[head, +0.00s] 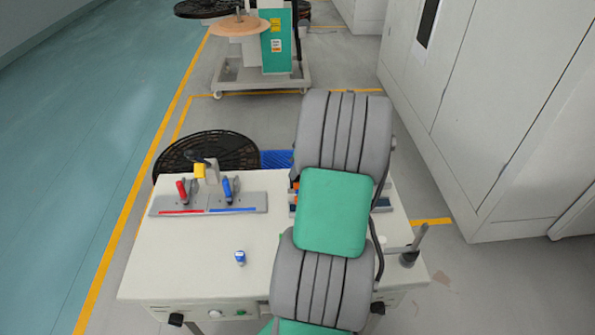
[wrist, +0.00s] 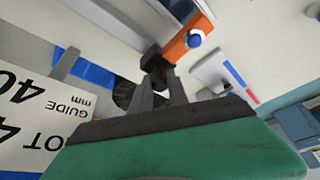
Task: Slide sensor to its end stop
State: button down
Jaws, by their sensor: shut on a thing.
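The sensor appears to be the orange block (wrist: 188,42) with a blue knob (wrist: 194,39), in the wrist view. A small black piece (wrist: 152,57) sits beside it, between my fingertips. My gripper (wrist: 162,82) is shut on this black piece, which seems to belong to the sensor; the join is not clear. A blue strip (wrist: 84,73) lies to the left, by a white label (wrist: 45,105) reading GUIDE 40 mm. In the head view my arm hides the gripper and most of the sensor's area. The end stop cannot be made out.
The white bench top (head: 190,265) carries a grey plate (head: 208,203) with a red lever (head: 182,190) and a blue lever (head: 227,190). A small blue-capped part (head: 240,257) stands in front. A black reel (head: 215,150) is behind; grey cabinets (head: 500,110) stand right.

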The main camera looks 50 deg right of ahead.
jog(key=shift+w+a, duration=0.1)
jog(key=shift+a, duration=0.05)
jog(key=c, duration=1.5)
grip_release()
jog(key=shift+w+a, duration=0.15)
jog(key=shift+o, duration=1.2)
jog(key=v, duration=0.7)
jog(key=shift+s+r, duration=0.25)
jog(key=shift+r, duration=0.1)
jog(key=shift+d, duration=0.2)
